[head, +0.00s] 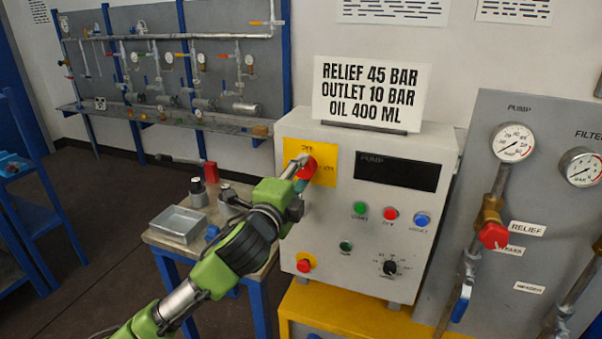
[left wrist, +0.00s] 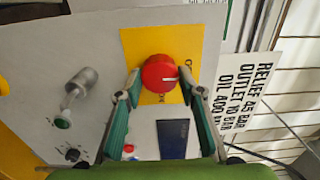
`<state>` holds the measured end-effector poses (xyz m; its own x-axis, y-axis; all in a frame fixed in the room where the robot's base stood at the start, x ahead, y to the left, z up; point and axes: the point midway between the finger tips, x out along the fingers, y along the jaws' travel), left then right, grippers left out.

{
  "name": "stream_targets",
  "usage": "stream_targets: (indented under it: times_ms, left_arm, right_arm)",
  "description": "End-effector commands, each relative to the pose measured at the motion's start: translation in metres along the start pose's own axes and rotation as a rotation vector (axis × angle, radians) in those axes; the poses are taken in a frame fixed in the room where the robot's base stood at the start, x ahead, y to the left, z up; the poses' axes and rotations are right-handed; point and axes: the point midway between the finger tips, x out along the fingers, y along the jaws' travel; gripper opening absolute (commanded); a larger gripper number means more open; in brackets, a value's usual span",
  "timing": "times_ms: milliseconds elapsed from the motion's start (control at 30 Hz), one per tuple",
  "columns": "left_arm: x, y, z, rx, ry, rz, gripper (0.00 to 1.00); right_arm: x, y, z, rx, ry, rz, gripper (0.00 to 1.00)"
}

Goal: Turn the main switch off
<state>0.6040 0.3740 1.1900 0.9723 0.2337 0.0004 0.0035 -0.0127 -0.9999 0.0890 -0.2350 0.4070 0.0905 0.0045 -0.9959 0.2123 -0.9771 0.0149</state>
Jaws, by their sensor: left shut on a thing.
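The main switch is a round red knob (head: 308,166) on a yellow plate (head: 327,157) at the upper left of the pale control box. My left gripper (head: 302,174) reaches it from the lower left and hides part of it. In the left wrist view, the red knob (left wrist: 158,73) sits between the two fingertips of my left gripper (left wrist: 160,82), one on each side, and they are shut on it. A white mark on the knob points right in that view. Lettering on the plate is partly covered. My right gripper is not in view.
The control box (head: 337,240) carries buttons, a dark display (head: 398,172) and a sign (head: 371,92) on top. A red button (head: 304,265) sits low on the box. A small table (head: 262,262) with a metal tray (head: 178,224) stands left. A gauge panel (head: 540,110) stands right.

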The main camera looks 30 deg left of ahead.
Motion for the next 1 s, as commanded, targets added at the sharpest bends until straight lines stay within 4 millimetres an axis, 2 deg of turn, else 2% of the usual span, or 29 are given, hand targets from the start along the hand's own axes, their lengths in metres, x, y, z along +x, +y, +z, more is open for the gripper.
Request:
stream_targets:
  times_ms: [267,300,367,767,1000]
  left_arm:
    - [0.000,0.002,0.000,-0.005,0.000,0.004,0.14]
    - [0.000,0.002,0.000,-0.005,0.000,0.004,0.38]
    - [0.000,0.002,0.000,-0.004,0.000,0.004,0.52]
    - [-0.004,0.001,0.000,-0.002,0.001,0.002,0.52]
    - [-0.038,0.002,-0.001,-0.001,0.002,0.004,0.52]
  right_arm:
    - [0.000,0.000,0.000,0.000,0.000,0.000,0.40]
    - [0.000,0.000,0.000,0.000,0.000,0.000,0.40]
    - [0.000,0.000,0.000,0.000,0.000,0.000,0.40]
    - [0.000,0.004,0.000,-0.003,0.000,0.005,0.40]
    - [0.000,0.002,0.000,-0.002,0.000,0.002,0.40]
